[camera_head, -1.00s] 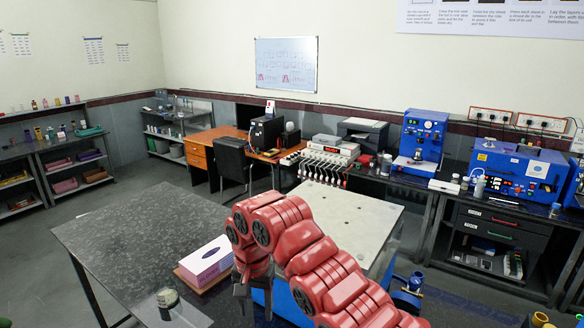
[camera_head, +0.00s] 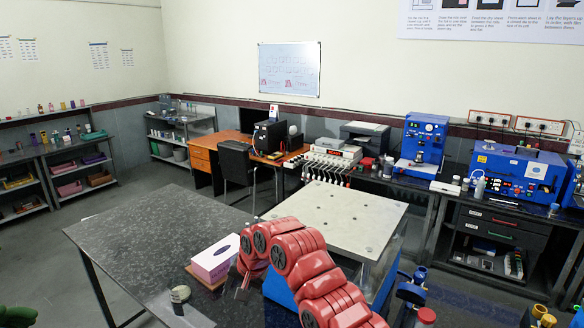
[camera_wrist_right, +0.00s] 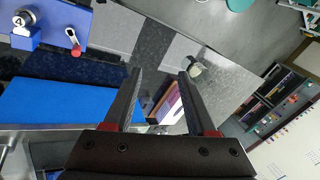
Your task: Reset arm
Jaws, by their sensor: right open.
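My red right arm (camera_head: 310,270) reaches over the table from the lower right of the head view. Its gripper is mostly hidden behind the arm there. In the right wrist view the two fingers of my right gripper (camera_wrist_right: 159,72) stand apart with nothing between them. Past the fingers lie the dark table and, near the right finger, the white and purple box (camera_wrist_right: 169,104). My left gripper does not show.
The dark speckled table (camera_head: 130,235) carries a white and purple box (camera_head: 215,256) on a brown board and a small round container (camera_head: 180,294). A pale-topped blue stand (camera_head: 345,215) is behind my right arm. Blue machines (camera_head: 515,172) line the right bench.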

